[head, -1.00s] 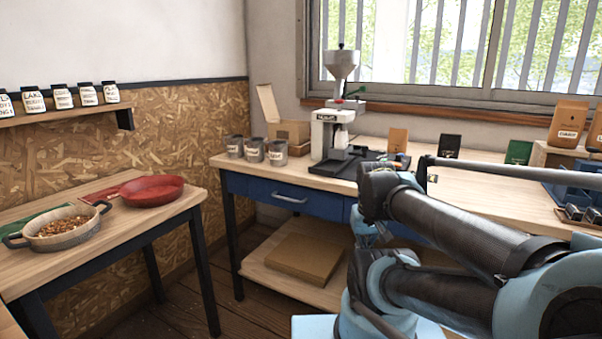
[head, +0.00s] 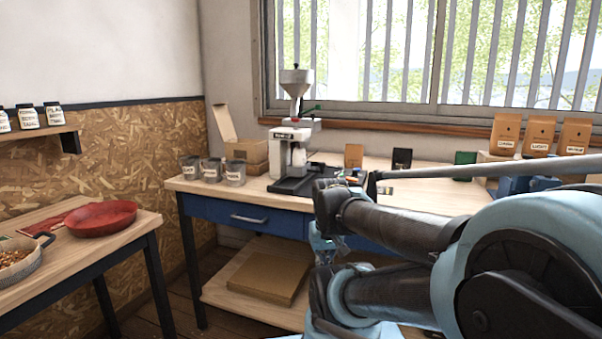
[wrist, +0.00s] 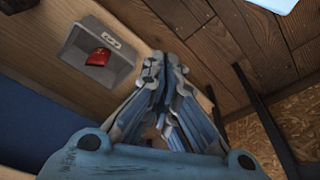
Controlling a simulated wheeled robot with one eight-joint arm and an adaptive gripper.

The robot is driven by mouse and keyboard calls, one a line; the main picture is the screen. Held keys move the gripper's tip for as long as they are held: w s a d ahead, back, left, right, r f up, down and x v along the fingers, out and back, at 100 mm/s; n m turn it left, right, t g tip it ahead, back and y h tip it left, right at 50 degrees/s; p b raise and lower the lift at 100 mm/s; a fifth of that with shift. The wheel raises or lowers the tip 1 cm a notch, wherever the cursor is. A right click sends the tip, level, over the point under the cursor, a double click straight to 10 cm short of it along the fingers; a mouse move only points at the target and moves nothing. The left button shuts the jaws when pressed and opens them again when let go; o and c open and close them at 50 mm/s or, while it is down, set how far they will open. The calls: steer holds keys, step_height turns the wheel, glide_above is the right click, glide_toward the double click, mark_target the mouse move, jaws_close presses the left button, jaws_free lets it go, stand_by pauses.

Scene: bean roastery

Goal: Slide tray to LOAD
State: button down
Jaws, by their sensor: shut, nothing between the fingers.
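My gripper (wrist: 165,68) shows in the wrist view with its fingers closed together and nothing held. In that view a shallow grey tray-like container (wrist: 75,62) lies on a light wooden surface to the left of the fingertips, apart from them. It has a red piece (wrist: 98,57) in it and a white label too small to read. In the head view the machine (head: 294,130) with a funnel on top stands on a dark base (head: 290,187) on the back bench. I cannot make out a LOAD mark or tell which part is the sliding tray. My arm hides part of the bench.
The back bench (head: 420,200) has a blue drawer (head: 245,217), several grey tins (head: 211,170) and labelled bags (head: 540,134). A side table (head: 105,240) at left holds a red pan (head: 102,217) and a pan of beans (head: 15,265). Floor shows between the tables.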

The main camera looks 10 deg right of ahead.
stand_by(0.4)
steer(key=c, duration=1.8)
jaws_free()
steer(key=shift+s+r, duration=0.25)
steer(key=shift+r, duration=0.05)
steer(key=o, duration=0.5)
steer(key=shift+n, duration=0.3)
steer(key=w+r, duration=0.2)
steer(key=r, duration=0.1)
steer(key=w+r, duration=0.2)
steer(key=r, duration=0.1)
steer(key=w+r, duration=0.2)
steer(key=shift+w+d+r, duration=0.25)
steer(key=shift+w+r, duration=0.05)
steer(key=shift+r, duration=0.1)
steer(key=shift+c, duration=0.2)
step_height(320, 180, up, 26)
steer(key=f+n+t+y, duration=0.1)
steer(key=n+t, duration=0.1)
glide_above(323, 163)
steer(key=s+d, duration=0.2)
steer(key=s, duration=0.4)
steer(key=x, duration=1.6)
steer(key=shift+w+a+f, duration=0.1)
steer(key=shift+w+a, duration=0.15)
steer(key=shift+w, duration=0.15)
steer(key=shift+c, duration=0.6)
jaws_close()
